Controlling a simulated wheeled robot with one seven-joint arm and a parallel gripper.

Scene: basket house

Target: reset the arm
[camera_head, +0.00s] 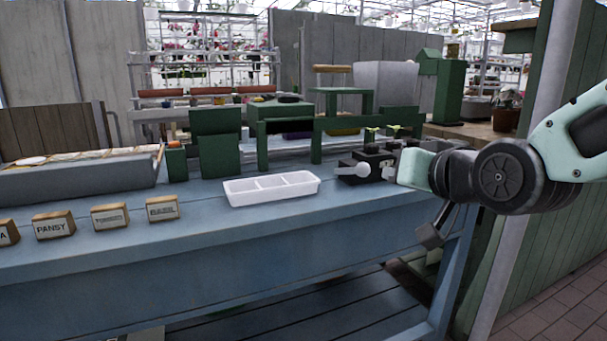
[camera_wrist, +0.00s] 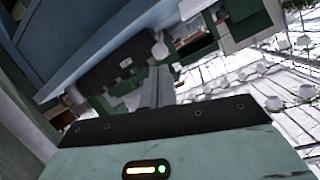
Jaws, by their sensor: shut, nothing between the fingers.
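My arm reaches in from the right in the head view. My gripper (camera_head: 368,170) points left over the right end of the blue bench (camera_head: 240,225). It also shows in the wrist view (camera_wrist: 160,72), with its grey fingers shut and nothing held. It overlaps a black seedling block (camera_head: 375,154) with small green sprouts; I cannot tell whether they touch. The dark block also shows in the wrist view (camera_wrist: 118,62).
Labelled wooden blocks (camera_head: 110,216) line the bench front. Green wooden stands (camera_head: 219,140) rise behind. A grey trough (camera_head: 75,181) sits at left. A pale post (camera_head: 535,130) stands close to my arm.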

